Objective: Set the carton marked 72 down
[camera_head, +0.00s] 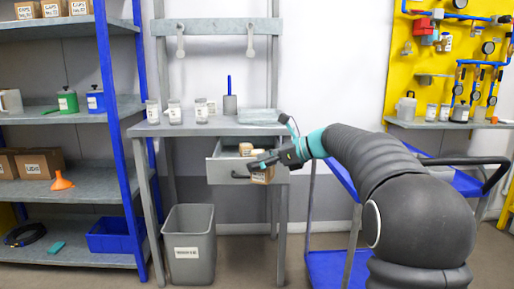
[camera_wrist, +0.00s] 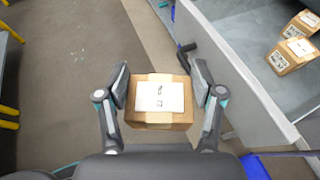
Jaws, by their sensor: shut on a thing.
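A small brown carton (camera_wrist: 158,118) with a white label is held between the two fingers of my gripper (camera_wrist: 159,85) in the wrist view. The marks on its label are too small to read surely. In the head view the carton (camera_head: 262,176) hangs under my gripper (camera_head: 262,163), in front of the open drawer (camera_head: 217,172) of the workbench. In the wrist view the carton is over the floor, just left of the drawer's front (camera_wrist: 240,75), and not inside the drawer. My gripper is shut on the carton's sides.
Two more cartons lie in the drawer, one nearer (camera_wrist: 290,57) and one farther (camera_wrist: 304,23). Bare drawer floor shows beside them. Jars (camera_head: 174,112) stand on the bench (camera_head: 215,129). A grey bin (camera_head: 189,245) is at lower left, a blue cart (camera_head: 330,268) at right.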

